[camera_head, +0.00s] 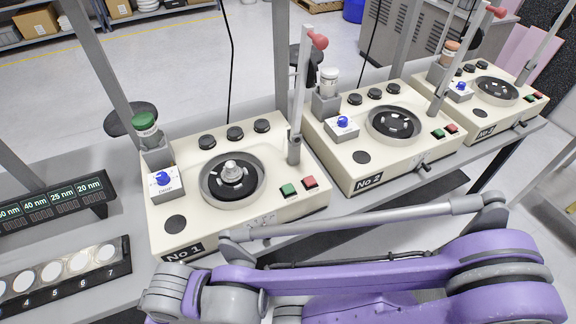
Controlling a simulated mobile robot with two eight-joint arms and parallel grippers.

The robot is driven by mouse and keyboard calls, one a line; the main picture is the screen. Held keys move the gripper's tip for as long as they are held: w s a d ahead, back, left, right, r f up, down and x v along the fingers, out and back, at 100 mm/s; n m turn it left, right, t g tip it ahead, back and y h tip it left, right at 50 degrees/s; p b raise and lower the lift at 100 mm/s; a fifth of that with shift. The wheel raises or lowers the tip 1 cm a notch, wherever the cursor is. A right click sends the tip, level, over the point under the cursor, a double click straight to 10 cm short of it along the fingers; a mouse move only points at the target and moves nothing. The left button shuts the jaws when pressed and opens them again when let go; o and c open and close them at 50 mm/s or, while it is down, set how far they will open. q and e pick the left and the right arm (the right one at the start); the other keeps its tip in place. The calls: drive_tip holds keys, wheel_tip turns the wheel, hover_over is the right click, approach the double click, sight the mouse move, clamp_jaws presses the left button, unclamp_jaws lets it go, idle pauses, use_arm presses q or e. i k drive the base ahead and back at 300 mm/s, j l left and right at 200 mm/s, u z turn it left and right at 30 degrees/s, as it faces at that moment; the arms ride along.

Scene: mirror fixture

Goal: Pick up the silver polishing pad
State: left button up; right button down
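A small silver stepped piece (233,171) sits upright at the centre of the dark round plate (215,187) on the machine marked No 1 (172,216). It looks like the silver polishing pad, though I cannot tell for certain. No gripper touches it. A rack (64,296) at the lower left holds several pale round discs in numbered places; 4 to 7 can be read. One of my purple arms crosses the lower right in front of the machines. Neither gripper shows.
Machine No 2 (355,181) and a third machine (483,132) stand in a row to the right, with lamps, buttons and upright levers. Grey posts (281,60) rise behind the bench. A display strip (52,208) reads 40, 25 and 20 nm.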

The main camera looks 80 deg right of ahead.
sight(232, 172)
drive_tip(key=z, duration=2.4)
